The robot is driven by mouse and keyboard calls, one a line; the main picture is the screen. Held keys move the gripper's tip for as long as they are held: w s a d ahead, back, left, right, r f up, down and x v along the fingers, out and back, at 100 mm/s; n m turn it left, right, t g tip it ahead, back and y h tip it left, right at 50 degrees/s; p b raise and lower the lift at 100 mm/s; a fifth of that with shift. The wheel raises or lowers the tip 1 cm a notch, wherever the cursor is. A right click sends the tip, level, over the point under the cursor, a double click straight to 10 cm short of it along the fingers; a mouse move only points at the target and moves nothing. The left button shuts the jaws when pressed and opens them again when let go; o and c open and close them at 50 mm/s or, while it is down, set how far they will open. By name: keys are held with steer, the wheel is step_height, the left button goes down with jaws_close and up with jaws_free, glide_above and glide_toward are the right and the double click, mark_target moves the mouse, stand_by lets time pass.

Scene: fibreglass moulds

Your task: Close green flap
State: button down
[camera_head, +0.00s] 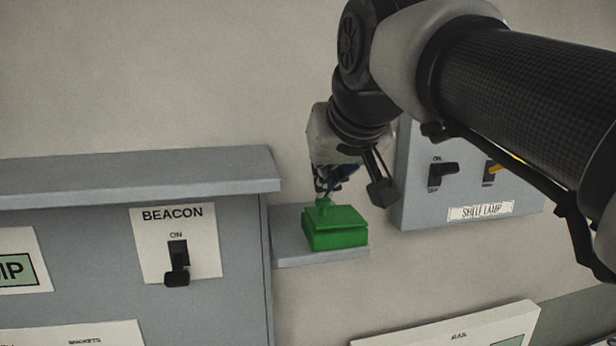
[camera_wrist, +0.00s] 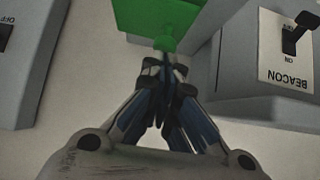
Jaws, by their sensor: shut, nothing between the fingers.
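The green box with its flap (camera_head: 335,222) sits on a small grey shelf (camera_head: 350,256) against the wall. Its flap lies over the top and looks down or nearly down; a thin line shows between flap and body. My gripper (camera_head: 324,192) is shut and empty, with its fingertips at the small green knob at the flap's back left. In the wrist view the fingertips (camera_wrist: 165,68) are at the green knob, and the green flap (camera_wrist: 160,18) fills the top middle. Whether the fingers touch the knob I cannot tell.
A grey cabinet with a BEACON switch (camera_head: 177,262) stands left of the shelf, its top ledge (camera_head: 130,178) jutting out. A grey SHELF LAMP switch box (camera_head: 470,190) is on the wall to the right. A white panel (camera_head: 460,330) is below right.

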mark_target(321, 207)
steer(key=shift+a+f+b, duration=0.15)
steer(key=shift+f+b, duration=0.2)
steer(key=shift+f, duration=0.35)
steer(key=shift+r+p, duration=1.1)
steer(key=shift+r, duration=0.1)
step_height(321, 207, up, 3)
steer(key=p, duration=0.3)
steer(key=shift+a+r, duration=0.1)
steer(key=shift+r, duration=0.1)
steer(key=v, duration=0.9)
steer(key=s+d+f+g+b, duration=0.1)
steer(key=s+d+f+b, duration=0.2)
steer(key=f, duration=1.9)
steer(key=s+d+f+m+g+h+b, duration=0.1)
steer(key=s+d+f+g+b, duration=0.1)
steer(key=s+f+b, duration=0.8)
steer(key=s+d+f+m+g+h+b, duration=0.1)
steer(key=s+d+f+b, duration=0.3)
steer(key=f+b, duration=1.5)
step_height(321, 207, down, 17)
steer(key=s, duration=0.2)
steer(key=shift+s+d+g, duration=0.2)
steer(key=shift+s+g, duration=0.1)
steer(key=shift+g, duration=0.1)
